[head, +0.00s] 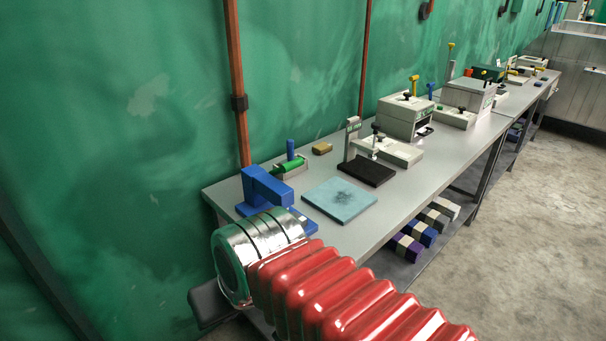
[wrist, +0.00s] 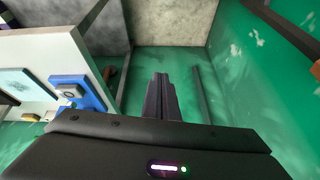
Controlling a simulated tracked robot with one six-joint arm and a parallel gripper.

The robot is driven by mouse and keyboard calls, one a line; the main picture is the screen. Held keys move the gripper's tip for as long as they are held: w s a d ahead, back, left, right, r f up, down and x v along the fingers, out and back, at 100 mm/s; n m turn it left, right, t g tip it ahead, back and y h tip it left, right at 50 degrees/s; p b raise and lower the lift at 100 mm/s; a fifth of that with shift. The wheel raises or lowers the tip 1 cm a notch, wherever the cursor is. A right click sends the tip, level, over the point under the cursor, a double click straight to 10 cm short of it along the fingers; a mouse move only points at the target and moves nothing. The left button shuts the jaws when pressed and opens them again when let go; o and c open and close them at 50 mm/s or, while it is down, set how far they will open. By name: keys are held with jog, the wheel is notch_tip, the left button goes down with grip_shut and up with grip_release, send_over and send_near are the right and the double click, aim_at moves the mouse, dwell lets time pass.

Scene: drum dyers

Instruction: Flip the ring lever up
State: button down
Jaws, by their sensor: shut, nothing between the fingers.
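A blue device (head: 265,192) stands at the near left end of the bench, with a raised blue arm over a flat base. It also shows in the wrist view at the left (wrist: 80,92), where a pale ring-shaped part (wrist: 69,93) lies on it. I cannot tell for sure whether this part is the ring lever, or how it is set. My gripper (wrist: 159,78) is shut and empty, its dark fingers side by side. It is apart from the blue device, to its right in the wrist view. In the head view my arm hides the fingers.
The grey bench (head: 415,180) runs along the green wall (head: 130,110). A light blue pad (head: 338,199), a black pad (head: 367,170), a green roller (head: 288,165) and pale machines (head: 404,116) stand on it. Coloured blocks (head: 421,232) sit on the lower shelf. Open floor (head: 530,230) lies to the right.

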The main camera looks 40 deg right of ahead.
jog(key=w+d+m+t+y, duration=0.45)
jog(key=w+d+m, duration=0.8)
jog(key=m, duration=0.85)
jog(key=s+d+m+t+h, duration=0.1)
jog(key=d+m, duration=0.5)
jog(key=d, duration=0.6)
jog(key=s+d+r+m+t+h, duration=0.1)
jog(key=d+m+t+h, duration=0.2)
jog(key=d+m, duration=0.4)
jog(key=d+t, duration=0.1)
jog(key=d, duration=0.4)
jog(key=shift+s+d+h, duration=0.35)
jog(key=shift+s+d, duration=0.05)
jog(key=shift+w+r, duration=0.1)
